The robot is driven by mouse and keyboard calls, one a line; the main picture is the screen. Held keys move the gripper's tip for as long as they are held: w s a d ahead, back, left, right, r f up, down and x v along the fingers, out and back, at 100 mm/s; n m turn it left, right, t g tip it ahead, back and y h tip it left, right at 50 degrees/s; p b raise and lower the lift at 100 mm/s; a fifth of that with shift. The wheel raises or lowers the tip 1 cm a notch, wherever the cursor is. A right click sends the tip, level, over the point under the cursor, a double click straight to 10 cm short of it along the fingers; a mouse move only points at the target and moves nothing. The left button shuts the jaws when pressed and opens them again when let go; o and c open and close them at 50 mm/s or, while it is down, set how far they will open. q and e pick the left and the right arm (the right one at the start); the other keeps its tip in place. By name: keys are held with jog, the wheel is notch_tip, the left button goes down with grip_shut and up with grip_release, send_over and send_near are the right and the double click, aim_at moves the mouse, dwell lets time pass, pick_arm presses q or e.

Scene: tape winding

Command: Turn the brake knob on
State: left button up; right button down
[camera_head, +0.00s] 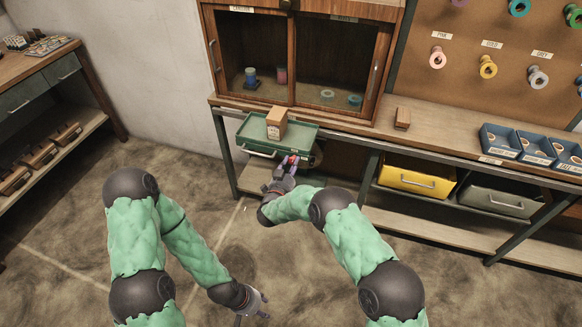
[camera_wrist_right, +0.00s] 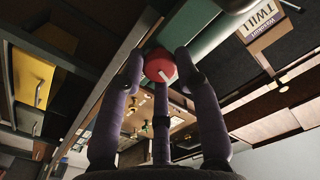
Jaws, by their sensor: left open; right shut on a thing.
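The brake knob (camera_wrist_right: 158,64) is red with a white pointer mark, on the front of the green tray unit (camera_head: 299,132). In the head view it is a small red spot (camera_head: 293,158), partly hidden by my right gripper. My right gripper (camera_head: 287,166) is shut on the knob; in the right wrist view its purple fingers (camera_wrist_right: 160,75) close around it. The pointer mark runs obliquely across the face. I cannot tell which setting it marks. My left gripper (camera_head: 260,301) is open and empty, low over the floor.
A cardboard box (camera_head: 277,122) stands on the green tray; a TWILL label shows in the right wrist view (camera_wrist_right: 262,28). A wooden cabinet (camera_head: 292,50) stands behind. A yellow drawer (camera_head: 415,180) and blue bins (camera_head: 500,141) are to the right.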

jog(key=m+b, duration=0.1)
jog(key=m, duration=0.1)
jog(key=m+b, duration=0.1)
jog(key=shift+w+d+r+m, duration=0.1)
jog(key=shift+w+r+m, duration=0.05)
jog(key=shift+r+m, duration=0.2)
jog(key=m, duration=0.3)
jog(key=shift+b, duration=0.4)
jog(key=m, duration=0.3)
jog(key=shift+m, duration=0.25)
jog(key=shift+d+m, duration=0.1)
jog(key=shift+m, duration=1.9)
jog(key=shift+f, duration=0.1)
jog(key=c, duration=0.9)
grip_release()
jog(key=shift+f, duration=0.15)
jog(key=shift+f, duration=0.1)
